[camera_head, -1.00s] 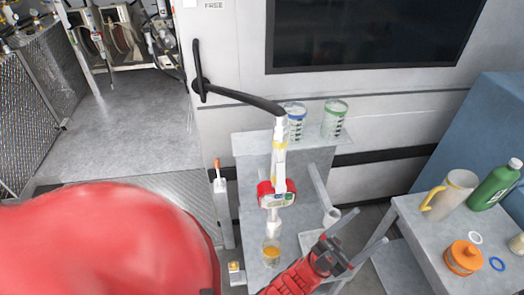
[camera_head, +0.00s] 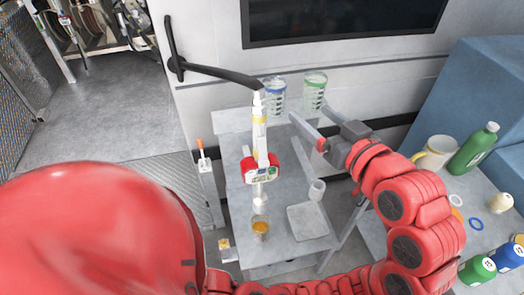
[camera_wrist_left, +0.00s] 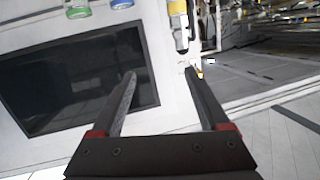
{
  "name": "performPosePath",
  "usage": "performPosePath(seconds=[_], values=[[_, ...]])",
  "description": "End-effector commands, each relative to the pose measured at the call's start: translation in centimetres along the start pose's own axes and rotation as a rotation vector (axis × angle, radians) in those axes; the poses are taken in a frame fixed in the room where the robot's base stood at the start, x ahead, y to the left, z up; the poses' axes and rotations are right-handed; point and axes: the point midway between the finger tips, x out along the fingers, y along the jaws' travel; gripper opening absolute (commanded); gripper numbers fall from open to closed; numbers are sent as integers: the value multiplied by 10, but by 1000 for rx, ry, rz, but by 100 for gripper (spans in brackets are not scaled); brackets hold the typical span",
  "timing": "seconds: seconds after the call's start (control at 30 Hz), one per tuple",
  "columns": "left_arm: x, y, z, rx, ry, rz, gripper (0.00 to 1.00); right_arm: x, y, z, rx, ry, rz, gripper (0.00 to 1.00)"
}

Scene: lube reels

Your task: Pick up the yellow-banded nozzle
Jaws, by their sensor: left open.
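The yellow-banded nozzle (camera_head: 259,135) is a white upright tube with a yellow band. In the left wrist view the open fingers (camera_wrist_left: 160,73) are also empty. My right gripper is not in view.
A blue-rimmed jar (camera_head: 273,88) and a green-rimmed jar (camera_head: 315,82) stand on the rear shelf. A glass with amber liquid (camera_head: 260,230) is below the nozzle. A small white cup (camera_head: 317,188) is nearby. A pitcher (camera_head: 434,150) and green bottle (camera_head: 473,150) stand right.

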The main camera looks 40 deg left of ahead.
Motion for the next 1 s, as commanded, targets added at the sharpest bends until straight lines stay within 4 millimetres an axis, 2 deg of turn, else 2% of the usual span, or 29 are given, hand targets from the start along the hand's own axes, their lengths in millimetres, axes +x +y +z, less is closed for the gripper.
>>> performPosePath(seconds=[0.1, 0.27, 0.7, 0.83, 1.0], values=[[-9, -23, 28, -91, -164, -30, 78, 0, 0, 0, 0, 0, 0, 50], [-4, -32, 43, -126, -237, -48, 78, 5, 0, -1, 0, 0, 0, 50], [83, -36, 63, -121, -236, -51, 78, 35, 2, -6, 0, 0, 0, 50], [99, -36, 67, -119, -234, -50, 78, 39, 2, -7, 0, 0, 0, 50], [107, -36, 69, -122, -231, -48, 78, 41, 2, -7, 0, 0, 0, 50]])
